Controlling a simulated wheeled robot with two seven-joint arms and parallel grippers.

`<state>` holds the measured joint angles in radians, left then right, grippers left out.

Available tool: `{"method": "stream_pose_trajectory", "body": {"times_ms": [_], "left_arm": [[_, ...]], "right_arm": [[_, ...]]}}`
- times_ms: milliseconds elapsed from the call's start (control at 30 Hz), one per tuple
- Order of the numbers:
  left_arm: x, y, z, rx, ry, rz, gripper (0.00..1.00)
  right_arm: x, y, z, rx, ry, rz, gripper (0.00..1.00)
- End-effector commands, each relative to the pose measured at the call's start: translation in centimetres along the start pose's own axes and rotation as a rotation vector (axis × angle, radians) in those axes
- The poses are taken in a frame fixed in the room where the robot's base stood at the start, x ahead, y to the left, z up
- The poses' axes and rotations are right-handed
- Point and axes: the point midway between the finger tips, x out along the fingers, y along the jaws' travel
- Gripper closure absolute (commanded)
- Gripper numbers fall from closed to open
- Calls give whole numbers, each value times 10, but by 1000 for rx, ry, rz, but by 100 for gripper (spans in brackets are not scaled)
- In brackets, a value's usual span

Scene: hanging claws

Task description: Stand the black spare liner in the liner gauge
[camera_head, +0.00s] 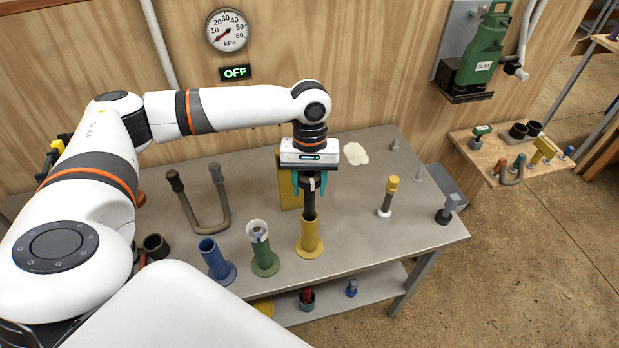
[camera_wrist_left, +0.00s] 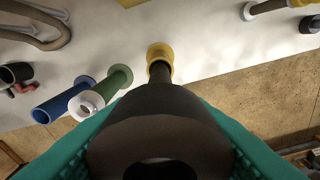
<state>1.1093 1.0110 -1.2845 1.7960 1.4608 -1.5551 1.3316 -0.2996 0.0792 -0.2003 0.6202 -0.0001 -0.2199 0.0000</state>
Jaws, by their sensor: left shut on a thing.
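My left gripper (camera_head: 309,183) has teal fingers and is shut on the black liner (camera_head: 309,205), holding it upright by its wide top. In the left wrist view the liner (camera_wrist_left: 160,120) runs away from the camera toward a yellow flanged tube. The liner's lower end is at the mouth of this yellow tube (camera_head: 310,243); I cannot tell how far inside it is. A green flanged tube (camera_head: 265,260) with a white-rimmed top and a blue flanged tube (camera_head: 214,262) stand to its left. No readable label shows which is the liner gauge. My right gripper is not in view.
A yellow-topped post (camera_head: 388,197) stands to the right. A yellow block (camera_head: 288,190) is behind my gripper.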

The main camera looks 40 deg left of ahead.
Motion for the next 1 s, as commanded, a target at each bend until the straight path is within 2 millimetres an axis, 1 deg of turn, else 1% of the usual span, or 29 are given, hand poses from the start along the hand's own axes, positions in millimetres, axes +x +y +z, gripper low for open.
{"method": "stream_pose_trajectory", "body": {"times_ms": [333, 1000], "left_arm": [[3, 0, 0, 0, 0, 0, 100], [56, 0, 8, -1, 2, 1, 100]], "right_arm": [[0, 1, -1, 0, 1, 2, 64], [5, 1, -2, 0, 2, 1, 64]]}}
